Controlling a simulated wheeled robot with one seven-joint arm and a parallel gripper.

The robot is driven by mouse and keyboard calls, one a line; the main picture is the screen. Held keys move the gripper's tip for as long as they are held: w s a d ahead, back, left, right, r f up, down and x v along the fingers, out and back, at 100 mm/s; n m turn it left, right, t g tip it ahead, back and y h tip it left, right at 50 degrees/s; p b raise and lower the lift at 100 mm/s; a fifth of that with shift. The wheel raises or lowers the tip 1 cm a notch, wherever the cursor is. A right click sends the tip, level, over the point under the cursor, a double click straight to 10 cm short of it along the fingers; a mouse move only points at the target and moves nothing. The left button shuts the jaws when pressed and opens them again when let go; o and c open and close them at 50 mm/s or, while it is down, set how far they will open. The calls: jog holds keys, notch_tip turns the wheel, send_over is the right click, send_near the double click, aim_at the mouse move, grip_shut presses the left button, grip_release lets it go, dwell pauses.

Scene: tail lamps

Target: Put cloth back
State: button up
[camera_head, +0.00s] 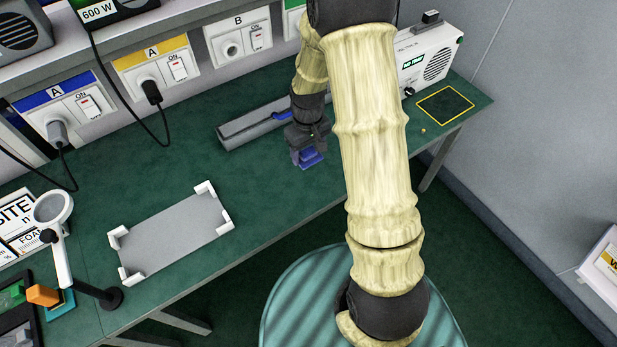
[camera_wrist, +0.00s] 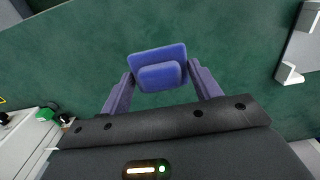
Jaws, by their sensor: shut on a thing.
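The cloth (camera_wrist: 158,54) is a small folded blue pad. In the wrist view it sits between the two fingers of my gripper (camera_wrist: 160,74), which is shut on it. In the head view the cloth (camera_head: 310,160) hangs under my gripper (camera_head: 306,148), over the green bench near its front edge. I cannot tell whether the cloth touches the bench. My arm hides part of the bench to the right of it.
A long grey tray (camera_head: 240,132) with a blue item lies just behind my gripper. A grey plate with white corners (camera_head: 172,236) lies to the left, near a magnifier stand (camera_head: 54,212). A yellow-outlined square (camera_head: 445,106) lies at the right, by a white device (camera_head: 428,56).

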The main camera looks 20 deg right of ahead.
send_over(308, 178)
jog(key=shift+w+f, duration=0.1)
jog(key=shift+f, duration=2.85)
jog(key=shift+f+p, duration=0.5)
jog(key=shift+f, duration=1.4)
jog(key=o, duration=0.9)
jog(key=shift+f, duration=0.25)
notch_tip(308, 178, up, 18)
jog(key=shift+a+f+b, duration=0.1)
jog(key=shift+f+b, duration=0.1)
jog(key=shift+b, duration=0.65)
